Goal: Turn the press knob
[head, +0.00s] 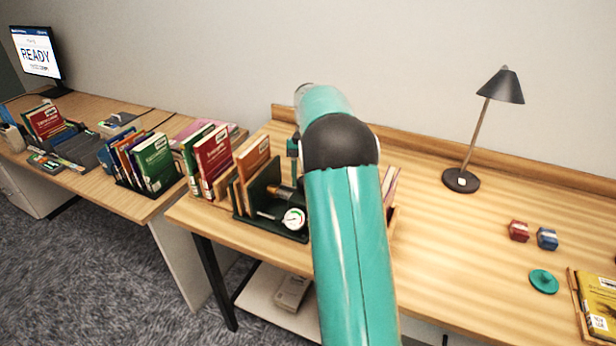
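A dark green press-like stand (262,190) with a round white dial gauge (293,218) stands on the wooden desk, left of my arm. No press knob can be made out; my teal arm covers the area right of the gauge. My gripper is hidden behind the arm.
Books (211,160) stand left of the press, and more books (147,162) on the neighbouring desk. A black lamp (461,180), a red block (519,231), a blue block (547,239), a teal round piece (544,281) and a yellow book (598,300) are at right. The desk's middle right is clear.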

